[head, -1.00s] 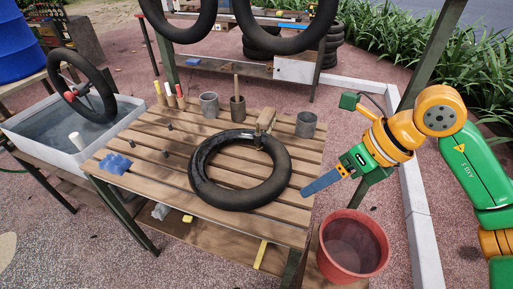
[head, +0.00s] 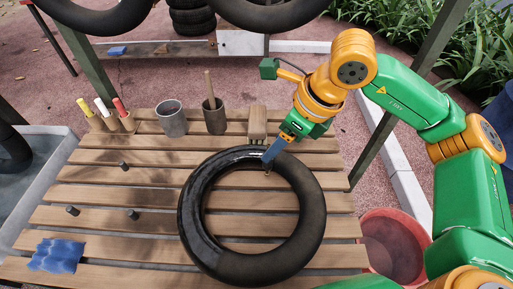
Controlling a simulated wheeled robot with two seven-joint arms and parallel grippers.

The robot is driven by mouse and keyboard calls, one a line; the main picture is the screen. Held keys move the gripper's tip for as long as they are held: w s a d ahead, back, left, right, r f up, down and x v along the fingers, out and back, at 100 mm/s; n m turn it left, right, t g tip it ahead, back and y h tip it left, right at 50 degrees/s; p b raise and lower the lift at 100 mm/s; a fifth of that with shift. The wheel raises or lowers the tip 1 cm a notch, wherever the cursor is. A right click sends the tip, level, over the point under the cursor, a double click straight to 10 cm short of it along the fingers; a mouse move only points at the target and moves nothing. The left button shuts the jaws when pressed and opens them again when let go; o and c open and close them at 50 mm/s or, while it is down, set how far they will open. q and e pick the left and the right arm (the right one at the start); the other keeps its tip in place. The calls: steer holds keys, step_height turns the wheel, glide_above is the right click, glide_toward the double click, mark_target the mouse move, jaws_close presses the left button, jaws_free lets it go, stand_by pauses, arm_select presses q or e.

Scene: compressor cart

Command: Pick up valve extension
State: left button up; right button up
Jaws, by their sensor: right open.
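My right gripper (head: 268,164) reaches in from the right, with its blue fingers pointing down at the upper inner edge of the black tyre (head: 312,218). A tiny brass-coloured piece (head: 267,173) shows just below the fingertips. It may be the valve extension, but it is too small to be sure. I cannot see anything held between the fingers. The tyre lies flat on the slatted wooden table (head: 110,233). My left gripper is out of view.
A grey cup (head: 172,118), a brown cup (head: 214,118) with a stick and a wooden block (head: 257,122) stand behind the tyre. Short dark pegs (head: 123,166) and a blue cloth (head: 57,255) are at left. A red bucket (head: 393,245) stands at right.

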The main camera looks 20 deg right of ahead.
steer(key=f, duration=0.2)
steer(key=a+f, duration=0.1)
steer(key=f, duration=0.1)
steer(key=shift+s+f+p, duration=0.1)
steer(key=shift+f+p, duration=0.05)
steer(key=shift+p, duration=0.15)
steer(key=shift+w+a+f, duration=0.2)
steer(key=shift+w+f, duration=0.05)
steer(key=shift+s, duration=0.1)
steer(key=c, duration=0.7)
jaws_close()
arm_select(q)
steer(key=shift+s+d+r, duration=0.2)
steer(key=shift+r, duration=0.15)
